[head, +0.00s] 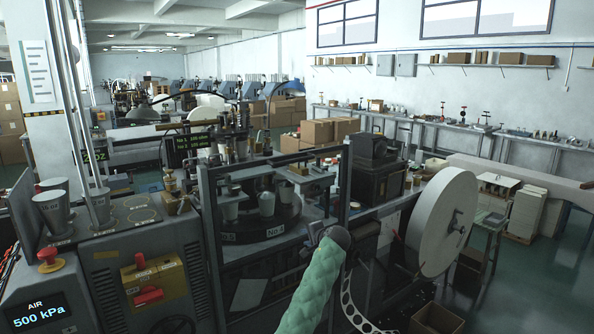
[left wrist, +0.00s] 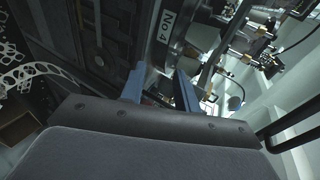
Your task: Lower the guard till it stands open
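The guard (head: 272,157) looks like a grey-framed clear panel standing upright in front of the round turret (head: 262,222); cups show through it. Its exact height on the posts is hard to tell. My left gripper (head: 322,234) is at the lower right of this frame, on a green-sleeved arm, and its tips are partly hidden. In the left wrist view the two blue fingers (left wrist: 158,82) are apart, with nothing clearly held between them. The No.4 plate (left wrist: 167,25) of the turret shows just beyond them. My right gripper is not in view.
A big white paper reel (head: 441,222) stands right of the guard. A control box with a red button (head: 49,256) and a 500 kPa display (head: 38,313) is at the left. An open carton (head: 436,318) sits on the floor below the reel. Perforated strip (head: 352,306) hangs near my arm.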

